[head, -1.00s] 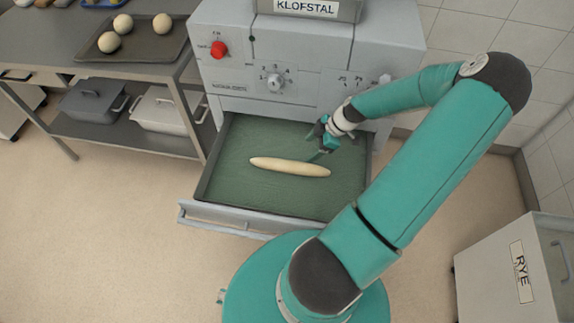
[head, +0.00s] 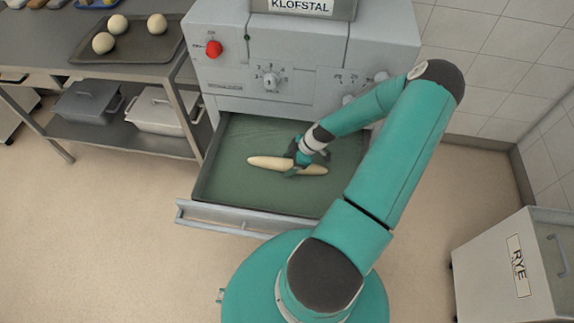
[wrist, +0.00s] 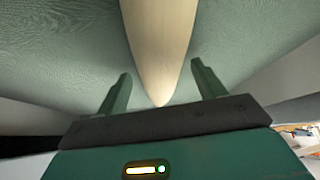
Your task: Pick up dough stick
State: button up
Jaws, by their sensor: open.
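The dough stick (head: 268,162) is long, pale and tapered at both ends. It lies on the green floor of the open drawer (head: 222,186), roughly left to right in the head view. My gripper (head: 298,166) is low over its middle to right part and hides a bit of it. In the wrist view the dough stick (wrist: 160,45) runs down from the top edge, its tapered end between the two spread fingers of my gripper (wrist: 162,90). Gaps show on both sides, so the fingers are open. Whether they touch the drawer floor I cannot tell.
The drawer's metal walls and front rail (head: 240,222) surround the dough stick. The oven front (head: 300,60) with knobs rises behind it. A steel table (head: 40,60) with a tray of dough balls (head: 125,58) stands left.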

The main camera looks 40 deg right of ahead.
aim_at(283, 163)
jog(key=c, duration=1.1)
jog(key=shift+c, duration=0.2)
jog(key=shift+r, duration=0.55)
jog(key=r, duration=0.2)
jog(key=shift+s+r, duration=0.2)
jog(key=shift+r, duration=0.1)
jog(key=s+a+r, duration=0.8)
jog(key=s+r, duration=0.1)
jog(key=s, duration=0.1)
jog(key=shift+s+a+r, duration=0.15)
jog(key=shift+s+a, duration=0.15)
